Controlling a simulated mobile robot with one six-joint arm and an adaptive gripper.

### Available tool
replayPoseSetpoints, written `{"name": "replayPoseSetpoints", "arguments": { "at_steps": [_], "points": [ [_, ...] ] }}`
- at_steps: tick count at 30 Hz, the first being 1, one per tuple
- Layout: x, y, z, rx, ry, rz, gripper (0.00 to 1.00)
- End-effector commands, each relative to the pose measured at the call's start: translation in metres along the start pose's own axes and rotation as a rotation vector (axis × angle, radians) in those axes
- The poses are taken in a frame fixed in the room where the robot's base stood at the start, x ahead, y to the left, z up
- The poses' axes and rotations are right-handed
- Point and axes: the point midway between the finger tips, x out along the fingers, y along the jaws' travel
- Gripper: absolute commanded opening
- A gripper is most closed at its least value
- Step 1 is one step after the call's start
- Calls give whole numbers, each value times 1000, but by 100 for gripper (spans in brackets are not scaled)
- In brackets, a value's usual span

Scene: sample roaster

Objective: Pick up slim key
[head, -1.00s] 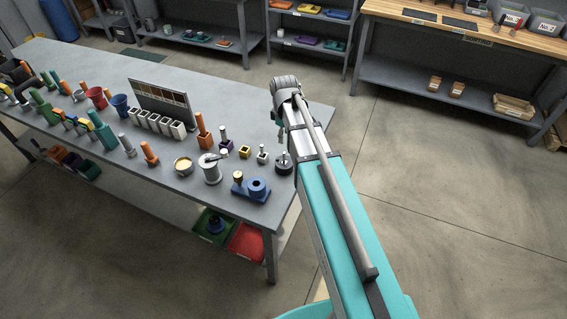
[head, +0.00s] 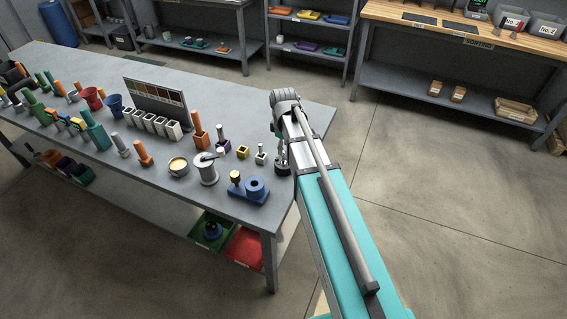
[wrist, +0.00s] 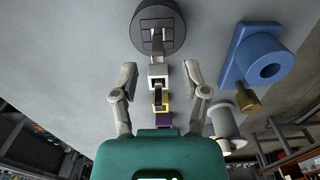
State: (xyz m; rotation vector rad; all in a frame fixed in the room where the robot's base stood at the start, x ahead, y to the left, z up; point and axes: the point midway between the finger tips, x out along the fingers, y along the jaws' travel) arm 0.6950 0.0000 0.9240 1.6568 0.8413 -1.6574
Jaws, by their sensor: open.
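A row of small holders stands near the table's right end. I cannot tell for sure which upright piece is the slim key. In the wrist view, a slim grey piece (wrist: 157,45) shows between the round base (wrist: 165,18) and the white block (wrist: 158,72). My gripper (wrist: 158,71) is open and empty, its fingers on either side of the row. In the head view my arm partly hides the round base.
A blue fixture with a ring (head: 250,188) and a grey spool (head: 207,170) stand close by on the grey table (head: 225,100). Cups, white bins (head: 160,124) and several coloured pegs fill the left.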

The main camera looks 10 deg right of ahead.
Motion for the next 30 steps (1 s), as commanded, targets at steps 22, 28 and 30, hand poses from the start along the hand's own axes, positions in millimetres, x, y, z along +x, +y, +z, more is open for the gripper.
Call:
{"name": "replayPoseSetpoints", "arguments": {
  "at_steps": [22,28,30],
  "points": [
    [19,1,-1,-2,0,0,59],
    [35,2,-1,-2,0,0,59],
    [40,2,-1,-2,0,0,59]
  ]
}}
